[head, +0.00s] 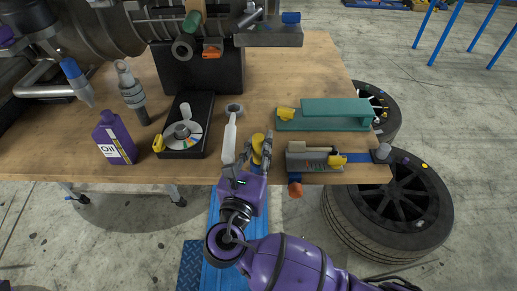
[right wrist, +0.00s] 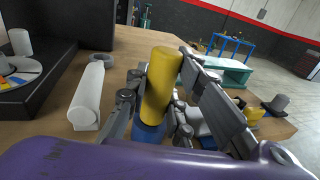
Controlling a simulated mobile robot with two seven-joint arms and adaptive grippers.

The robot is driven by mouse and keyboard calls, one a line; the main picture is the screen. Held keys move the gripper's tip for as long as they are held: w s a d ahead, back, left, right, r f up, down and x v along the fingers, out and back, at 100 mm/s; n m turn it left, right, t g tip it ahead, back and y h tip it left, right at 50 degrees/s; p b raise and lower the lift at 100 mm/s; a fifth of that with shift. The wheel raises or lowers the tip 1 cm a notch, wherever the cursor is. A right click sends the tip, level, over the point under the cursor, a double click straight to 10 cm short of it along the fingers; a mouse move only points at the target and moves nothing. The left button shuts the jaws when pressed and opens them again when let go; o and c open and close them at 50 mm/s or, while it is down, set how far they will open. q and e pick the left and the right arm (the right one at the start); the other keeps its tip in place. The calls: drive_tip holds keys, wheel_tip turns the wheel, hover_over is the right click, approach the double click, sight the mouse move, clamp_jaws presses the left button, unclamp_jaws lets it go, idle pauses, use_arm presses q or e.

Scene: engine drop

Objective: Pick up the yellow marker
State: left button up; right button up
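The yellow marker (right wrist: 160,85) is a thick cylinder with a blue lower part. In the right wrist view it stands slightly tilted between the fingers of my right gripper (right wrist: 175,90). In the head view the yellow marker (head: 257,141) is near the table's front edge, with my right gripper (head: 256,152) reaching around it from the front. The fingers are spread on either side of it, and a firm hold does not show. The marker's lower end is partly hidden by the gripper. My left gripper is not in view.
A white cylinder (head: 230,138) lies just left of the gripper, also in the right wrist view (right wrist: 90,95). A black tray with a disc (head: 183,132) and a purple oil bottle (head: 114,139) are left. A teal stand (head: 330,108) and grey tool block (head: 307,160) are right.

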sight(259, 140)
clamp_jaws()
drive_tip(key=shift+r, duration=0.15)
drive_tip(key=shift+r, duration=0.3)
drive_tip(key=r, duration=0.3)
drive_tip(key=shift+s+r+p, duration=0.25)
drive_tip(key=shift+s+p, duration=0.15)
use_arm(q)
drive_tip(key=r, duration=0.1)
drive_tip(key=p, duration=0.1)
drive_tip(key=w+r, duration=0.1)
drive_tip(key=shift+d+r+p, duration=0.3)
drive_tip(key=shift+p, duration=0.1)
use_arm(e)
drive_tip(key=s+d+r, duration=0.2)
drive_tip(key=s+r, duration=0.6)
drive_tip(key=s, duration=0.5)
drive_tip(key=shift+d+r, duration=0.3)
drive_tip(key=shift+d, duration=0.05)
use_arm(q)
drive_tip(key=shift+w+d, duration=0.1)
